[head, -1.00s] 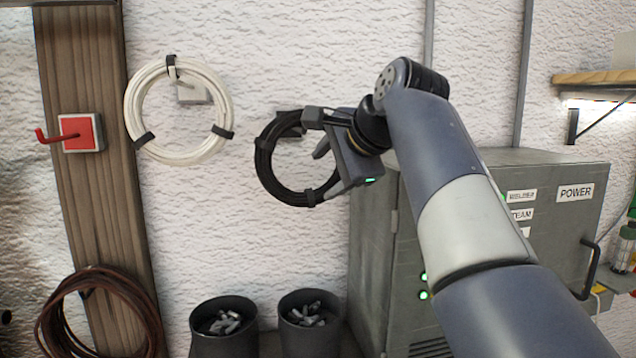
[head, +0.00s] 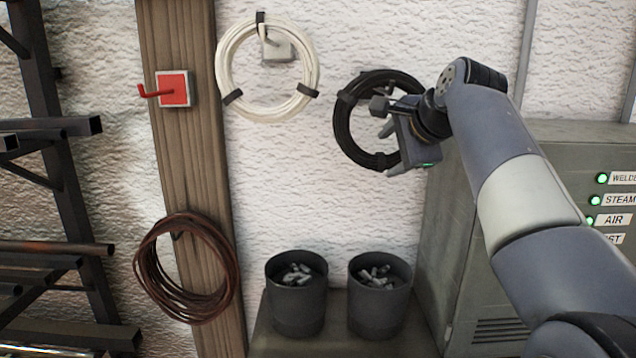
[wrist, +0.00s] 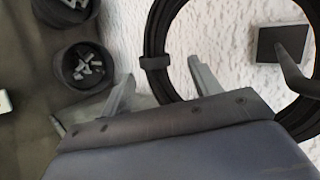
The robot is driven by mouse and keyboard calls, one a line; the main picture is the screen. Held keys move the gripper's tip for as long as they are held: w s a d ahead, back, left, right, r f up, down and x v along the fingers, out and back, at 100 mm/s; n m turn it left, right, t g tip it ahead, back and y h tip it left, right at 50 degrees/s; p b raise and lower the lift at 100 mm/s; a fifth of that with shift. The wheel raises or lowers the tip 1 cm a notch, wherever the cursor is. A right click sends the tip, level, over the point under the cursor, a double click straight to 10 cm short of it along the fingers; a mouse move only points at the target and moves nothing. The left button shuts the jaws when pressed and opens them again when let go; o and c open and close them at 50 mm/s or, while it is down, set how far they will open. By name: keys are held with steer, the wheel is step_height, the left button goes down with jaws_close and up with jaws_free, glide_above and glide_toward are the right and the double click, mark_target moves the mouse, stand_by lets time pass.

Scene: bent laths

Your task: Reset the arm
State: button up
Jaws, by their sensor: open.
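My gripper (head: 384,128) is open and empty. In the head view it is in front of the black cable coil (head: 346,138), covering part of its right side. The coil hangs on the wall. I cannot tell whether the gripper touches the coil.
A white coil (head: 226,65) hangs to the left. A red hook (head: 174,89) and a brown coil (head: 150,270) are on a wooden post (head: 190,180). Two dark bins (head: 298,310) (head: 380,315) stand below. A grey cabinet (head: 455,230) is at right, a metal rack (head: 60,150) at left.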

steer(key=x, duration=0.3)
steer(key=shift+s+r, duration=0.15)
steer(key=shift+r, duration=0.55)
steer(key=shift+s+d+r, duration=0.1)
steer(key=shift+s+r, duration=0.35)
